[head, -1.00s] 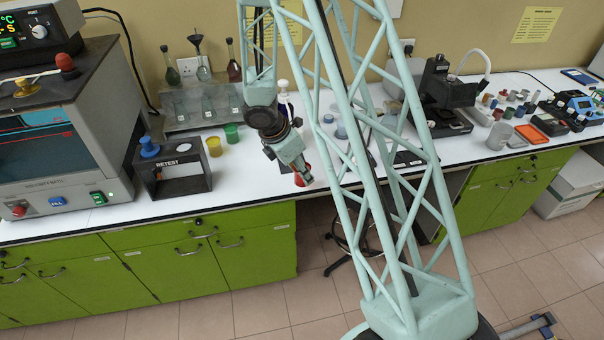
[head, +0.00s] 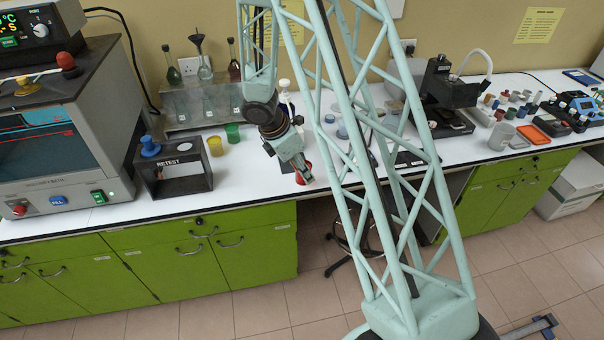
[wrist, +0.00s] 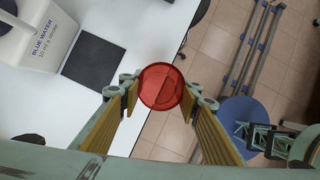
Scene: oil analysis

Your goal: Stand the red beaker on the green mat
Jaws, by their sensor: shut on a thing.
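My gripper (wrist: 160,92) is shut on the red beaker (wrist: 160,82), with one finger on each side of it in the wrist view. The beaker looks translucent and round from above. In the head view my gripper (head: 300,169) and the red beaker (head: 306,174) are near the front edge of the white bench; the gripper partly hides the beaker. In the wrist view the beaker shows against the bench edge and the floor.
The black RETEST stand (head: 178,163), a yellow cup (head: 215,146) and a green cup (head: 232,132) stand left of my gripper. The orange tray (head: 533,134) is far right.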

